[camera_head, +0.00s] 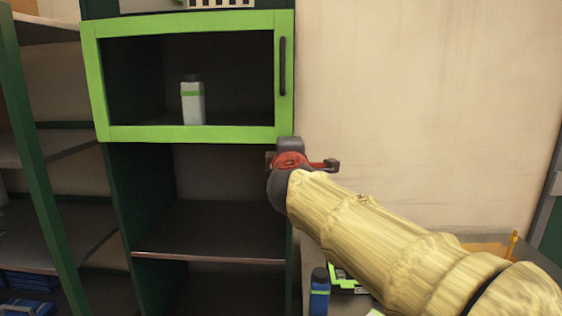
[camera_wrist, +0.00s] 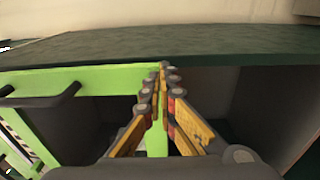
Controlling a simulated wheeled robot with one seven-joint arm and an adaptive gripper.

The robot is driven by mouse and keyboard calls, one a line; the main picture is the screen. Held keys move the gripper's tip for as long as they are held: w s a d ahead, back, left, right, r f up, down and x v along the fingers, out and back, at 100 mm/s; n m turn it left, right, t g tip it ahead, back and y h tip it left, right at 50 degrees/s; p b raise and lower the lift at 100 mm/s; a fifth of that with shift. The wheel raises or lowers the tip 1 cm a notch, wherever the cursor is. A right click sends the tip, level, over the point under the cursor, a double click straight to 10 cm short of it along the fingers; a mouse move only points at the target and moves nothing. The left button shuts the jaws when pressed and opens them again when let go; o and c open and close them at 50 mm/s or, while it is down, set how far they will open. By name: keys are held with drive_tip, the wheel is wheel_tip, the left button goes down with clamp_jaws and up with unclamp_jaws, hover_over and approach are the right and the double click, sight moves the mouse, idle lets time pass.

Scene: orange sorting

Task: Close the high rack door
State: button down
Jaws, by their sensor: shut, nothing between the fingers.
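The high rack door (camera_head: 185,133) is a bright green frame around a dark window, with a black upright handle (camera_head: 283,66) on its right side. It sits about in line with the rack front; I cannot tell whether a small gap is left. My gripper (camera_head: 289,146) is at the door's lower right corner, partly hidden by its own wrist. In the wrist view, turned sideways, my gripper (camera_wrist: 163,78) is shut and empty, with its tips over the corner of the green frame (camera_wrist: 110,78). The handle (camera_wrist: 45,98) shows at left there. Contact is unclear.
A white bottle with a green band (camera_head: 193,103) stands behind the door window. Open shelves (camera_head: 215,215) lie below the door. A second rack (camera_head: 38,160) stands at left. A blue bottle (camera_head: 320,290) stands below my arm. Bare wall (camera_head: 430,90) is at right.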

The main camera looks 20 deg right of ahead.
drive_tip(key=shift+w+d+r, duration=0.2)
drive_tip(key=shift+w, duration=0.2)
drive_tip(key=shift+w+d+r, duration=0.15)
drive_tip(key=shift+w, duration=0.2)
drive_tip(key=shift+r, duration=0.1)
drive_tip(key=shift+b, duration=0.35)
